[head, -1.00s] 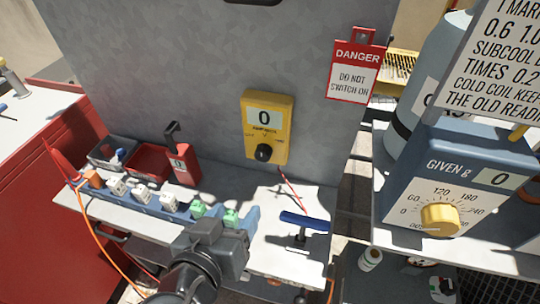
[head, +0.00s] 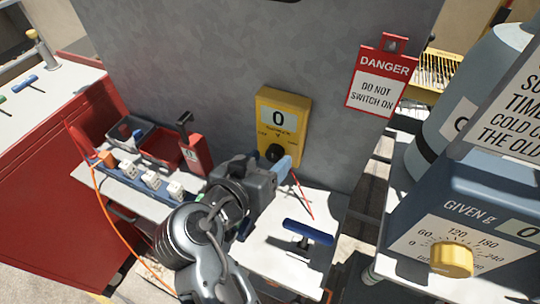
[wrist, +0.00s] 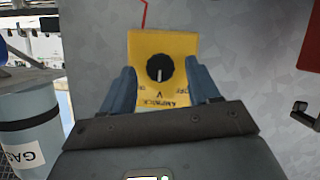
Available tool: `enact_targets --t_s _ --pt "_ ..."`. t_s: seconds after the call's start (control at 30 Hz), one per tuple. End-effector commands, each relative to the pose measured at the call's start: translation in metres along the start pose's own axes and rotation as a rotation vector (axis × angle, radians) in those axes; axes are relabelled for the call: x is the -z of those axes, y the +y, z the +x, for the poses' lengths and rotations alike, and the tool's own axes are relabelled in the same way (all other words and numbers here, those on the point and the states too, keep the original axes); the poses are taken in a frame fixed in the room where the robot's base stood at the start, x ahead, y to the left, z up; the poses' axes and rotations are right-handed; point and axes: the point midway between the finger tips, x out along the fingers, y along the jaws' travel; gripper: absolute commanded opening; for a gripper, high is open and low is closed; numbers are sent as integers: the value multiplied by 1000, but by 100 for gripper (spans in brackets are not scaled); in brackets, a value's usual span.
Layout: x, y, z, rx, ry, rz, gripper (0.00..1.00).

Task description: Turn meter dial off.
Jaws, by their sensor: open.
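The yellow meter (head: 281,122) hangs on the grey metal panel and its display reads 0. Its black dial (head: 274,153) is partly hidden by my gripper in the head view. In the wrist view the meter (wrist: 175,48) appears upside down, with the black dial (wrist: 160,68) showing whole between my fingers and a pale mark pointing down in the picture. My gripper (wrist: 163,88) is open, its two blue fingers apart on either side of the dial, with nothing between them. In the head view my gripper (head: 283,165) is just in front of the meter's lower part.
A blue-handled tool (head: 308,232) lies on the white shelf below the meter. A red danger tag (head: 381,80) hangs to the right. A blue scale box (head: 470,215) with a yellow knob stands at the right. A red holder (head: 195,150) is left of the meter.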

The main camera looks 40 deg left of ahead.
Motion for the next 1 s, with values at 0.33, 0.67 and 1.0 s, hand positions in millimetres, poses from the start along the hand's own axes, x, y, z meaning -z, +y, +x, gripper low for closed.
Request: enact_targets --t_s 0.33,0.67,1.0 --pt "0 0 14 1 -1 1 61" --pt "0 0 14 1 -1 1 40" --pt "0 0 14 1 -1 1 7"
